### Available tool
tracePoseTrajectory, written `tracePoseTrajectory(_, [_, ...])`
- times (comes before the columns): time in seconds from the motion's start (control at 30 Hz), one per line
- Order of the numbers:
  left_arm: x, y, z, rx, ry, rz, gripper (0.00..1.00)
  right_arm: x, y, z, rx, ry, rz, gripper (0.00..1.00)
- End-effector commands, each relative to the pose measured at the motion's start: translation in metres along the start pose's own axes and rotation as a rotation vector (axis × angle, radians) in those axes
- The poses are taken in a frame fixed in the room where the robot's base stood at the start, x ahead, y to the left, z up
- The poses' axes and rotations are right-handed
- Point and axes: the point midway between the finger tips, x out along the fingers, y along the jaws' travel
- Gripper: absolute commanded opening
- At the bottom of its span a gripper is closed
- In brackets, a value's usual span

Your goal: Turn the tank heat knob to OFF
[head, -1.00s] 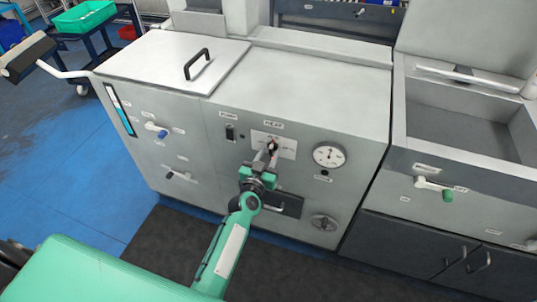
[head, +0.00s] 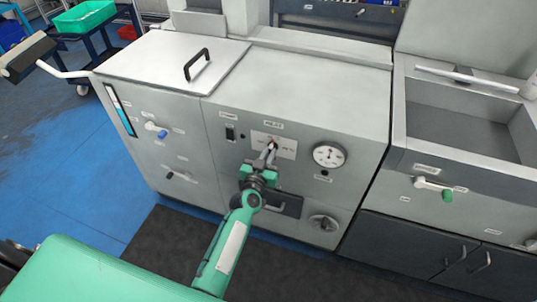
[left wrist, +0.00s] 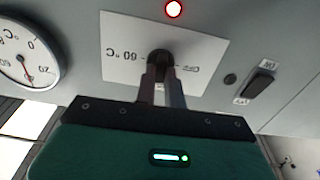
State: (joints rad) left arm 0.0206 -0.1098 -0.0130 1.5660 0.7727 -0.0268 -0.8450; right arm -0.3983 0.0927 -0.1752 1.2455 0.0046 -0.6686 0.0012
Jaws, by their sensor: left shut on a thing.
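The tank heat knob (left wrist: 158,56) is small and dark, on a white printed plate (left wrist: 205,50) on the tank's front panel. In the head view the plate (head: 288,148) shows under the heat label, with the knob mostly hidden by my fingers. My left gripper (left wrist: 160,75) is shut on the knob, its two grey fingers on either side of it. The head view shows this gripper (head: 270,154) reaching up to the panel from below. The knob's pointer is covered, so its setting cannot be read. My right gripper is not in view.
A red lamp (left wrist: 174,9) is lit by the plate. A rocker switch (head: 230,133) and a round dial gauge (head: 329,155) flank the plate. A drawer handle (head: 285,205) and a round valve knob (head: 323,223) sit lower. The tank lid (head: 165,60) is shut.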

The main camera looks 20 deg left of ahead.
Motion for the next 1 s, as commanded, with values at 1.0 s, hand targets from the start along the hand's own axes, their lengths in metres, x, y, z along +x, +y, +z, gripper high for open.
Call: tracePoseTrajectory(1.0, [0.000, -0.003, 0.001, -0.861, 0.000, 0.000, 0.00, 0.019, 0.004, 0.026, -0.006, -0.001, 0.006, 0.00])
